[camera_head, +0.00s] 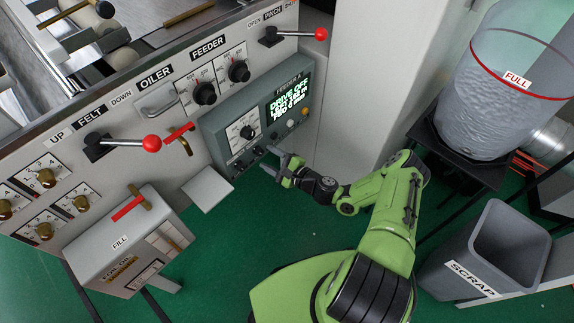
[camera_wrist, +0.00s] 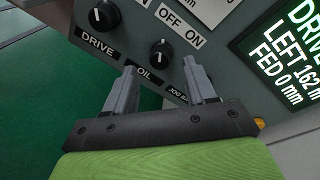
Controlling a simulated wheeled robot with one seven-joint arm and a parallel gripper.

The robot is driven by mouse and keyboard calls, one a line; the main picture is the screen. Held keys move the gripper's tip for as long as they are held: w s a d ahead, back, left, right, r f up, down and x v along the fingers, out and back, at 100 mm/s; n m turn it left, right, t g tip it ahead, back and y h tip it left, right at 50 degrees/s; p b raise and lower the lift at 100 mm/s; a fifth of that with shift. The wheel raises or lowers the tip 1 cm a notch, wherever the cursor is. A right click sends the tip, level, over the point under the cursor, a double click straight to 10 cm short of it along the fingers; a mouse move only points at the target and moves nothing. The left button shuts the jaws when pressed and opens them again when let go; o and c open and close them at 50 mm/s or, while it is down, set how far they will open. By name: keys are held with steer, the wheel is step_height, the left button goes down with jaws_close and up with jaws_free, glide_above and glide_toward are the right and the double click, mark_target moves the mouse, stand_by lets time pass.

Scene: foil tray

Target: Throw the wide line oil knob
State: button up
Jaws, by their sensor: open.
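The oil knob (camera_wrist: 160,52) is a small black knob with a white pointer mark, on the grey control box above a label reading OIL. In the wrist view my gripper (camera_wrist: 159,64) is open and empty, one finger on each side of this knob in the picture. Whether the fingers touch it I cannot tell. In the head view my gripper (camera_head: 269,159) is at the lower edge of the control box (camera_head: 217,125); the oil knob is too small to make out clearly there.
A larger DRIVE knob (camera_wrist: 104,15) sits left of the oil knob. The lit screen (camera_head: 288,98) reads DRIVE OFF. Red-ended levers (camera_head: 151,143) stick out of the grey machine front. A scrap bin (camera_head: 470,245) and a clear FULL container (camera_head: 500,105) stand right. Green floor is open below.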

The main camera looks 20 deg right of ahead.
steer(key=p+v, duration=0.2)
steer(key=v, duration=1.1)
steer(key=shift+s+d, duration=0.15)
steer(key=shift+s, duration=0.1)
steer(key=s+a+r+n+g+h+p, duration=0.2)
steer(key=r+n+g, duration=0.5)
steer(key=r, duration=0.4)
steer(key=s+a+r+n+g+h+p, duration=0.1)
steer(key=s+a+r+n+g+p, duration=0.3)
steer(key=r+n, duration=0.7)
steer(key=s+r+n+t+h+p, duration=0.1)
steer(key=s+r+h, duration=0.2)
steer(key=s+r, duration=0.3)
steer(key=s+d+r+n+t+h, duration=0.1)
steer(key=s+r+h, duration=0.2)
steer(key=s+r, duration=0.4)
step_height(320, 180, up, 8)
steer(key=shift+s+d+f+t+p, duration=0.1)
steer(key=shift+s+d+t+p, duration=0.2)
steer(key=shift+t+p, duration=0.1)
